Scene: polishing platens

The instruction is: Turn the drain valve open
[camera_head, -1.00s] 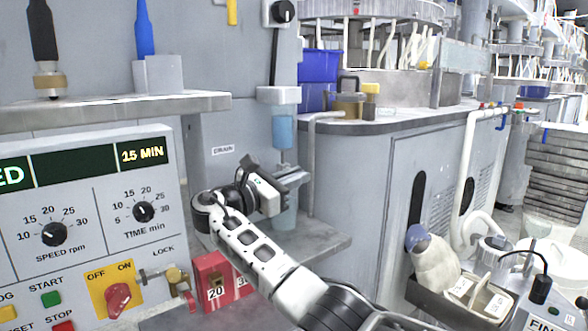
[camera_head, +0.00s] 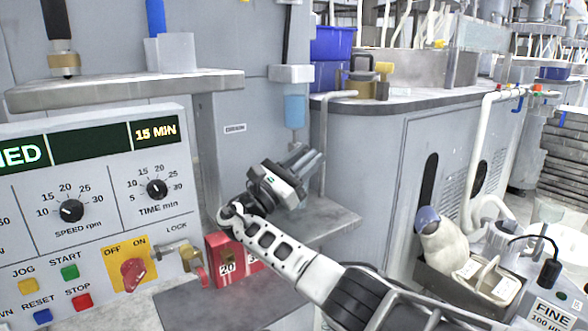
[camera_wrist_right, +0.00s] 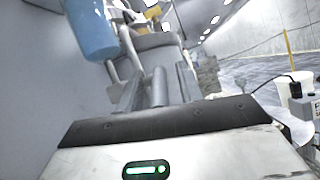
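A small label that reads DRAIN in the earlier view (camera_head: 235,128) is on the grey cabinet wall. A blue cylinder (camera_head: 295,110) hangs to its right, and shows large at upper left in the right wrist view (camera_wrist_right: 90,28). I cannot make out a drain valve handle; the area below the cylinder is partly hidden by my right gripper. My right gripper (camera_head: 308,160) is just below the cylinder, fingers pointing up and right. In the wrist view its fingers (camera_wrist_right: 158,90) stand apart, with a grey rod showing between them; I cannot tell whether they touch it. My left gripper is out of view.
A control panel (camera_head: 105,170) with knobs and buttons stands at left. A red 20-marked block (camera_head: 215,243) sits by its lock. A grey shelf (camera_head: 335,215) lies below the gripper. A bent grey pipe (camera_head: 325,130) stands close to its right.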

